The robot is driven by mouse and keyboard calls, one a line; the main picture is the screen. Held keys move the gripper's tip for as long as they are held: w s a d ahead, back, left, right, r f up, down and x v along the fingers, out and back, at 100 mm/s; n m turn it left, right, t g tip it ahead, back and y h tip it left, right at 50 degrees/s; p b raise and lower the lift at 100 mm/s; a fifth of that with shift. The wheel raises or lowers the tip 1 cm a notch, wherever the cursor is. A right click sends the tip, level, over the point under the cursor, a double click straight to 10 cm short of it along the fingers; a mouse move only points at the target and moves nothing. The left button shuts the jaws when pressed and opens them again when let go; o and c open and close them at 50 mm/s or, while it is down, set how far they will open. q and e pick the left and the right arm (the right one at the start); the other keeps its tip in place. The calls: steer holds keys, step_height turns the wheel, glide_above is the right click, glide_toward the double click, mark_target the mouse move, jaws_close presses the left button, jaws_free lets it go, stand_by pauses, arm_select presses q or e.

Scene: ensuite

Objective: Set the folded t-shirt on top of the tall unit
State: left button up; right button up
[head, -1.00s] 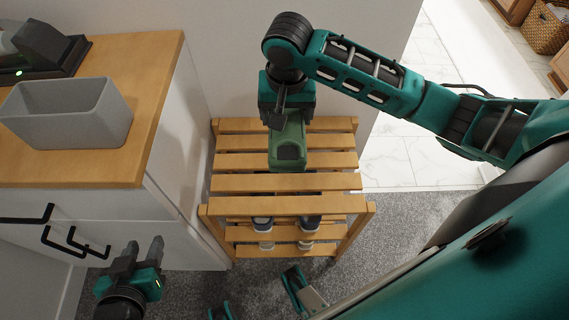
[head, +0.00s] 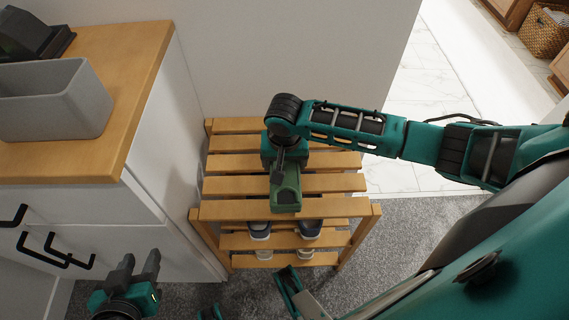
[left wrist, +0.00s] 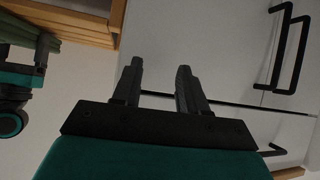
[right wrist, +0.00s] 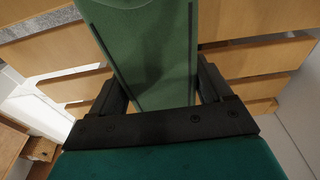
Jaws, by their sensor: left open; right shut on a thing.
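The folded t-shirt (head: 286,192) is a flat green bundle. My right gripper (head: 284,172) is shut on it, over the front half of the slatted wooden rack (head: 330,184). In the right wrist view the t-shirt (right wrist: 150,50) runs between the two fingers, with slats behind it. In the left wrist view the t-shirt (left wrist: 45,28) appears close against the rack's edge (left wrist: 85,20); I cannot tell whether it touches. My left gripper (head: 138,268) is open and empty, in front of the white unit with a wooden top (head: 140,70).
A grey bin (head: 55,105) and a dark device (head: 30,35) stand on the wooden top. Black handles (head: 45,247) stick out from the unit's front. Shoes (head: 260,230) sit on the rack's lower level. Grey carpet (head: 390,235) lies to the right.

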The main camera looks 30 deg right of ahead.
steer(key=shift+f, duration=0.25)
steer(key=o, duration=1.1)
